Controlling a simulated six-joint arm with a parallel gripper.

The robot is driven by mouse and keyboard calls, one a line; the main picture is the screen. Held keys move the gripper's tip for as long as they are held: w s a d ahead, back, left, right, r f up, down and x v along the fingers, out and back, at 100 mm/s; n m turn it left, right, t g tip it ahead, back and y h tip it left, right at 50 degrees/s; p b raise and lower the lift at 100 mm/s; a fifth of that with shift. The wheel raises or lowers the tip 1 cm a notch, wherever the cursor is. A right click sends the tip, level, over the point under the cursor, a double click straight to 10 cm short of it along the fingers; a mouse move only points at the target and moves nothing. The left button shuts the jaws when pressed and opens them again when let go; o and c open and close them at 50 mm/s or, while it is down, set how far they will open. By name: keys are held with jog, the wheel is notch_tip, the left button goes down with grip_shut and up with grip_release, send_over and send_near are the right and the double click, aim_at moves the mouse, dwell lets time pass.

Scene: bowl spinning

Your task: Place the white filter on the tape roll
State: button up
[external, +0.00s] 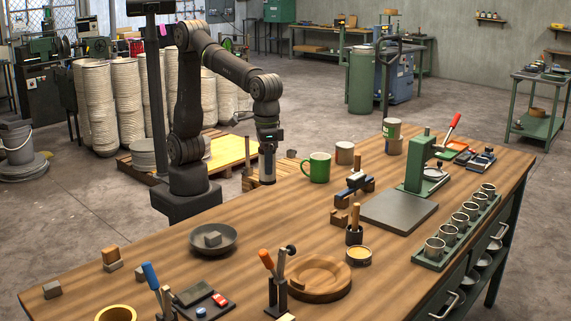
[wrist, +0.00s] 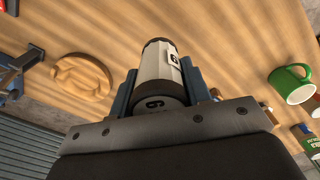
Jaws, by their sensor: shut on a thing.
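The white filter (wrist: 157,65) is a white cylinder with dark bands and a number 6 on its side. In the wrist view it sits between the two blue-grey fingers of my gripper (wrist: 160,85), which is shut on it. In the external view my gripper (external: 267,165) points down at the far left edge of the workbench, left of the green mug, with the pale filter at its end. A yellow ring (external: 116,313) at the bottom left edge of the external view looks like the tape roll; it is partly cut off and far from my gripper.
A green mug (external: 316,167) stands close to the right of my gripper. A grey bowl (external: 213,240), a round wooden dish (external: 320,277) and upright tool holders stand on the workbench (external: 150,250). A green press (external: 420,165) and a row of cups are at the right.

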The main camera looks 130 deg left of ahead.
jog(key=w+d+r+m, duration=0.1)
jog(key=w+d+m, duration=0.15)
jog(key=d, duration=1.25)
jog(key=w+d+m, duration=0.2)
jog(key=d+m, duration=0.1)
jog(key=d, duration=1.1)
jog(key=s+d+f+m, duration=0.15)
jog(key=s+d, duration=0.25)
jog(key=d, duration=0.4)
jog(key=s+d+r+m, duration=0.15)
jog(key=s+d, duration=0.25)
jog(key=d, duration=0.5)
jog(key=s+d+f+m, duration=0.2)
jog(key=s+d, duration=0.2)
jog(key=d, duration=0.4)
send_over(120, 306)
notch_tip(120, 306, down, 6)
jog(key=f, duration=0.1)
jog(key=shift+f, duration=1.8)
